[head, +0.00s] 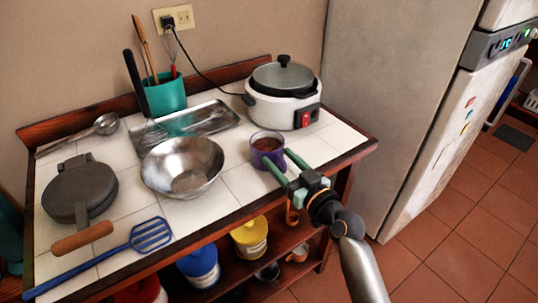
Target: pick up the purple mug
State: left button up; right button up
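The purple mug (258,158) stands upright on the white tiled table top, near its front right edge, with brown contents showing inside. My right gripper (277,156) reaches in from the lower right with its two green fingers spread apart at the mug. One finger crosses in front of the mug's lower right part, and the other lies by its right side. The mug's right side is partly hidden, and I cannot tell whether either finger touches it. My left gripper is not in view.
A metal bowl (165,172) stands left of the mug, and a white cooker (265,112) behind it. A metal tray (218,112), a teal utensil pot (168,97), a waffle iron (80,190) and a blue spatula (100,257) crowd the left. A fridge (390,90) stands right.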

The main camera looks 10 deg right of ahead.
grip_shut()
dwell(0.8)
